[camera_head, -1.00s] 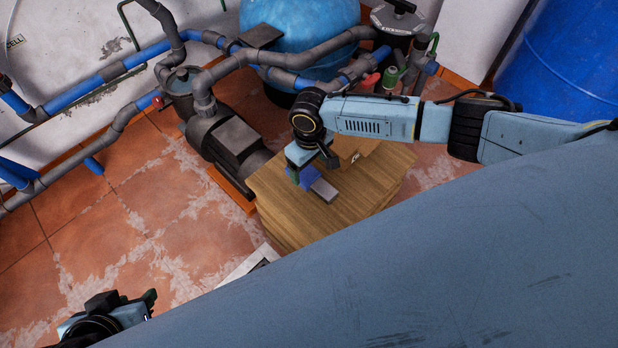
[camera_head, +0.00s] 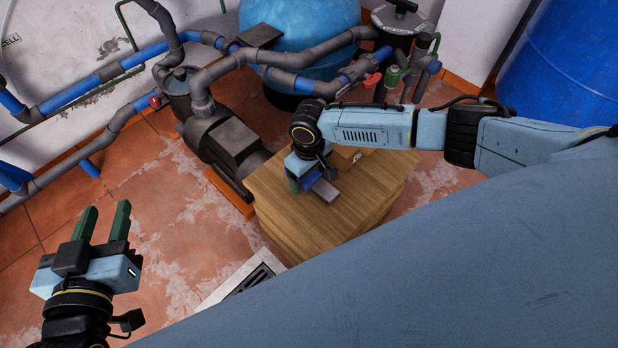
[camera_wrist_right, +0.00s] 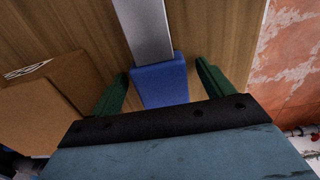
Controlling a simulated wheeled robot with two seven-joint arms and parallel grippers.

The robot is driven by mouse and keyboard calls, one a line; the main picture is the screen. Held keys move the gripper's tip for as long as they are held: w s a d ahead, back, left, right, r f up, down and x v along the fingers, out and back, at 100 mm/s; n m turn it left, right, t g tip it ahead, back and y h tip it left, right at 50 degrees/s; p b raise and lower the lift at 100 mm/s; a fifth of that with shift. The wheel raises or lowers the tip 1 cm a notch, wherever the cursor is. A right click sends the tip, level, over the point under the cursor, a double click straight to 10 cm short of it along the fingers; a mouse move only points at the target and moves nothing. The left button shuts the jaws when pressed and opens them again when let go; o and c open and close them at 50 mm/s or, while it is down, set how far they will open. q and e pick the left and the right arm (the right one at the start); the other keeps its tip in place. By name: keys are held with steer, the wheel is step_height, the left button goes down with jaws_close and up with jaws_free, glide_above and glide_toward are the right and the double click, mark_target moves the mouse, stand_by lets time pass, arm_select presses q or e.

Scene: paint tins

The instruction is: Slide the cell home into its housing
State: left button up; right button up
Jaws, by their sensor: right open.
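A blue block (camera_wrist_right: 160,84) and a grey metal bar (camera_wrist_right: 145,30) lie end to end in one line on the wooden top. They touch, and I cannot tell how far one sits inside the other. In the head view the blue block (camera_head: 311,178) is partly hidden by my right gripper, and the grey bar (camera_head: 325,191) points to the lower right. My right gripper (camera_wrist_right: 161,72) is open, its green fingers on either side of the blue block with gaps showing. My left gripper (camera_head: 104,212) is open and empty, left of the wooden stand, over the floor.
A wooden stand (camera_head: 355,205) carries the parts. A cardboard box (camera_wrist_right: 45,105) lies beside them, left in the wrist view. A dark pump (camera_head: 228,145) and pipes stand behind and left of the stand. A floor grate (camera_head: 258,278) lies before it.

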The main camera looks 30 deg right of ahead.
steer(key=c, duration=1.2)
arm_select(q)
steer(key=shift+f, duration=0.1)
arm_select(e)
steer(key=shift+r, duration=0.15)
